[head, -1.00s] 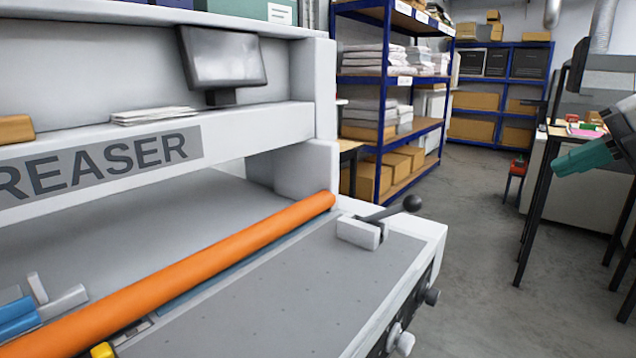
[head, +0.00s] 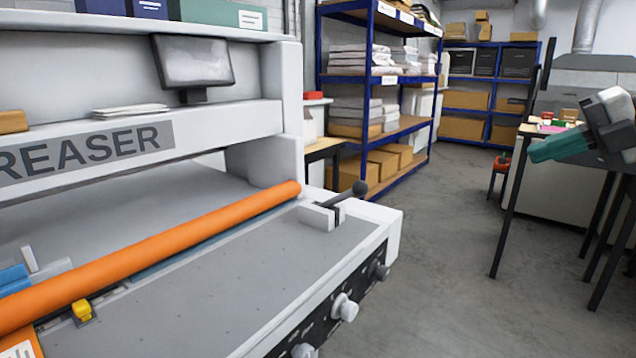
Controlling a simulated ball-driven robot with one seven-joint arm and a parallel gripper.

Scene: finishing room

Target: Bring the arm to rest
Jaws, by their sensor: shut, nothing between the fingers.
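My gripper (head: 556,147) shows at the right of the head view. Its teal fingers are shut and point left and slightly down, with nothing held. The white and dark grey wrist is behind them, and the rest of the arm runs out of the right edge. The gripper overlaps the view of a black-legged table (head: 516,190). I cannot tell how far apart they are. The gripper is clear of the creasing machine (head: 225,118), which fills the left side.
The machine has an orange roller (head: 160,250), a black-knobbed lever (head: 347,194) and knobs on its right front edge. A monitor (head: 192,62) sits above. Blue shelving (head: 378,80) with paper and boxes stands behind. Grey floor (head: 430,270) is open between machine and table.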

